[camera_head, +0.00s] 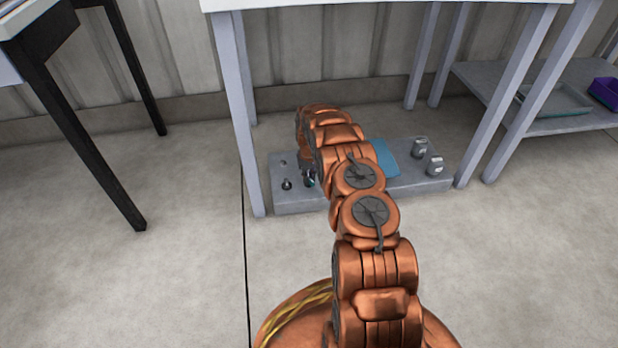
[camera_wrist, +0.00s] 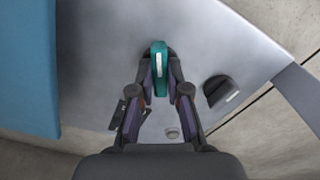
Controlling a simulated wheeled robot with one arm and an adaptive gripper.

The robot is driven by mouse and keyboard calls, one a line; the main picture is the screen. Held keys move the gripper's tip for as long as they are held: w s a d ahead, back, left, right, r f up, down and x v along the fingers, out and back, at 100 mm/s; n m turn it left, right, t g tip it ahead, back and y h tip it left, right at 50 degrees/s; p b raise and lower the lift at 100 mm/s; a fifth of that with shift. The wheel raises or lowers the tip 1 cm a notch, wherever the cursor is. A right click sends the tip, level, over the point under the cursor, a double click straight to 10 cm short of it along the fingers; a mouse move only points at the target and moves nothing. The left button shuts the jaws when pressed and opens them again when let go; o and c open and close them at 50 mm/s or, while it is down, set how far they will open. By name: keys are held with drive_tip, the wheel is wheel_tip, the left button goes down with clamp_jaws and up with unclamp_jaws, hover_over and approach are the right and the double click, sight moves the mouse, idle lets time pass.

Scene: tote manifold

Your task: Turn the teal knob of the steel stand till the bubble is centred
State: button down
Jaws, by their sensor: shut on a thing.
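The teal knob (camera_wrist: 159,66) has a pale mark on its top and stands on the steel stand (camera_wrist: 110,70). My gripper (camera_wrist: 160,80) is shut on it, with one fingertip on each side. In the head view a bit of the teal knob (camera_head: 310,182) shows beside my arm, at the left part of the low grey stand (camera_head: 300,205). My arm hides most of the gripper there. A small round fitting (camera_wrist: 172,132) lies between my fingers in the wrist view. I cannot make out a bubble in either view.
A dark knob (camera_wrist: 222,90) with a pale mark stands right of my gripper in the wrist view. Table legs (camera_head: 243,130) rise close by.

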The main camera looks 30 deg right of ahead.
drive_tip(key=shift+a+r+m+p, duration=0.1)
drive_tip(key=shift+r+m+p, duration=0.3)
drive_tip(key=shift+p, duration=0.45)
drive_tip(key=shift+f+m+p, duration=0.35)
drive_tip(key=shift+m+p, duration=0.5)
drive_tip(key=shift+m, duration=0.15)
drive_tip(key=c, duration=1.1)
unclamp_jaws()
drive_tip(key=shift+c, duration=0.2)
wheel_tip(320, 180, up, 12)
